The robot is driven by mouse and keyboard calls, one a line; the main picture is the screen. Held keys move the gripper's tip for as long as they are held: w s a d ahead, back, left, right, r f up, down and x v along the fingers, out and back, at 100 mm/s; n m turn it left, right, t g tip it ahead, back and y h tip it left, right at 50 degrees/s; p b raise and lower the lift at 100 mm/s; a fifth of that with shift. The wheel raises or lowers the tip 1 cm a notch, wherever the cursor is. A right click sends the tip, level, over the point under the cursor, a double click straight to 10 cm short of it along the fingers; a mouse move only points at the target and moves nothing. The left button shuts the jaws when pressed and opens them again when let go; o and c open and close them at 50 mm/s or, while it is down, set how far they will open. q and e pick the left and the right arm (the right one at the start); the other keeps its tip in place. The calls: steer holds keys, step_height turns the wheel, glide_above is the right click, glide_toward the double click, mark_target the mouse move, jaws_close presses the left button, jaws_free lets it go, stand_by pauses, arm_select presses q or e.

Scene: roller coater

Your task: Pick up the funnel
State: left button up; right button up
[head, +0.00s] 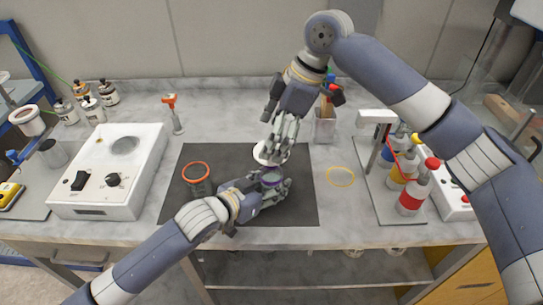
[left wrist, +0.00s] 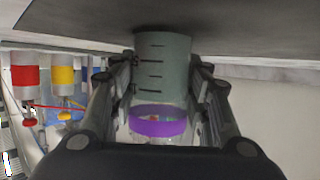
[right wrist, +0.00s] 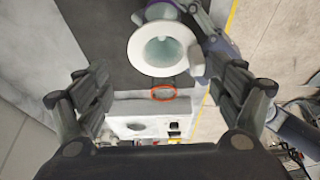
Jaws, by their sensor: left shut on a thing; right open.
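The funnel is white with a wide round mouth. It shows partly behind my right fingers in the head view (head: 259,154), and from above in the right wrist view (right wrist: 158,48). My right gripper (head: 281,140) is open and empty above the funnel, with the funnel ahead of its spread fingers. My left gripper (head: 272,190) is shut on a grey-green graduated cup with a purple band (left wrist: 162,65), which stands on the dark mat. The funnel appears just above or at the cup's mouth; I cannot tell whether it rests in it.
An orange-rimmed container (head: 196,172) stands left on the dark mat (head: 215,155). A yellow ring (head: 340,176) lies right of the mat. A white machine (head: 110,170) stands left. A tool holder (head: 325,128) stands behind.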

steer(key=x, duration=0.6)
steer(key=shift+s+a+f, duration=0.1)
steer(key=shift+s+f, duration=0.05)
steer(key=shift+f, duration=0.15)
steer(key=c, duration=1)
